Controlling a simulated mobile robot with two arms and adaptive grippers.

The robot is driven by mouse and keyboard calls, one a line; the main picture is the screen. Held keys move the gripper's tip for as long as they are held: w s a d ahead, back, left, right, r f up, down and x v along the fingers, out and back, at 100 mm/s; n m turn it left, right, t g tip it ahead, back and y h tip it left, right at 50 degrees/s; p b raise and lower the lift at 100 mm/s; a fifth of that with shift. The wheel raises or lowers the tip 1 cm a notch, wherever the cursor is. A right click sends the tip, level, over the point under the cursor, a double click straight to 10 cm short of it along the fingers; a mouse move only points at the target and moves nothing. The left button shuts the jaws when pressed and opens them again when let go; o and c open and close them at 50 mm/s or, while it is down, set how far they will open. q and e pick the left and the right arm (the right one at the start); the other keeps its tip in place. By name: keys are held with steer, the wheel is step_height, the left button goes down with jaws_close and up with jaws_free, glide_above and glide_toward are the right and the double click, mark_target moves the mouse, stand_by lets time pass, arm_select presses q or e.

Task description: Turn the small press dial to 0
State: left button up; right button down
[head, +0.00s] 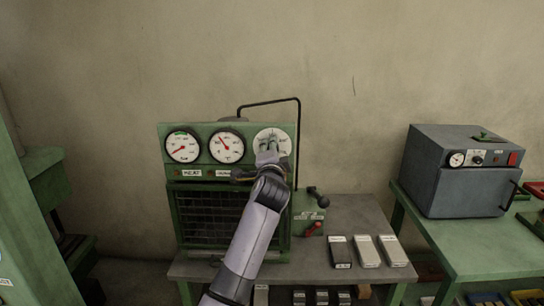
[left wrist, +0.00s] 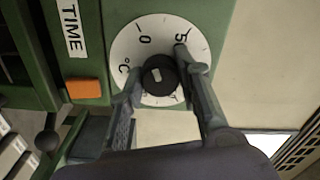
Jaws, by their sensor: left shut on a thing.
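The small press (head: 235,225) is a green cabinet with a dark grille, standing on a grey bench. Its dial is a white disc (head: 285,134) at the top right of the front panel, partly hidden by my gripper in the head view. In the left wrist view the dial (left wrist: 128,42) shows a 0 and a 5, and its black knob (left wrist: 160,75) has a pale mark. My left gripper (head: 268,152) is at the dial; in the left wrist view its fingers (left wrist: 160,72) are shut on the knob, one on each side. My right gripper is not in view.
Two round gauges (head: 183,146) sit left of the dial. Below the dial are an orange button (left wrist: 87,91) and a lever with a dark ball (head: 322,201). Grey blocks (head: 367,251) lie on the bench at right. A grey box oven (head: 458,185) stands on a green table.

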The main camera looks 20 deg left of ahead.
arm_select(q)
steer(key=shift+f+n+b, duration=0.15)
steer(key=shift+n+b, duration=0.15)
steer(key=shift+n, duration=0.5)
steer(key=o, duration=1.1)
steer(key=shift+o, duration=0.2)
steer(key=shift+s, duration=0.1)
steer(key=v, duration=1.1)
steer(key=shift+s, duration=0.35)
steer(key=shift+d, duration=0.15)
